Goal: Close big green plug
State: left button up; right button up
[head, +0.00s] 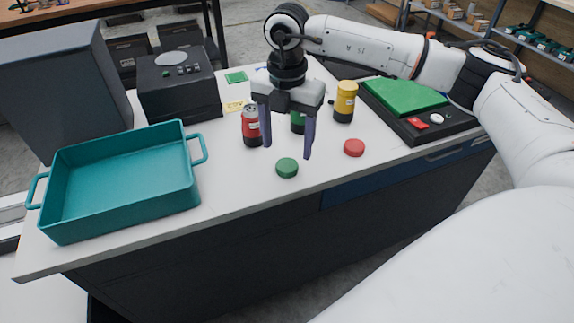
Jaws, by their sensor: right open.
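A round green cap (287,167) lies flat on the white table near its front edge. A green container (297,123) stands behind it, partly hidden by my right gripper's finger. My right gripper (287,153) points down, open, its two dark fingers spread on either side above the space behind the green cap. It holds nothing that I can see. Whether the fingers touch the green container or stand in front of it I cannot tell. A larger flat green piece (405,96) lies on a black box (411,131) at the right. My left gripper is not in view.
A red container (251,127) stands left of the gripper, close to its left finger. A yellow container (344,102) and a red cap (354,147) are to the right. A teal tray (124,228) fills the left table; a black device (180,88) stands behind it.

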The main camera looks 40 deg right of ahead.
aim_at(287, 164)
jog(key=shift+f, duration=0.1)
notch_tip(287, 164, down, 5)
jog(key=shift+p, duration=0.45)
jog(key=c, duration=1.1)
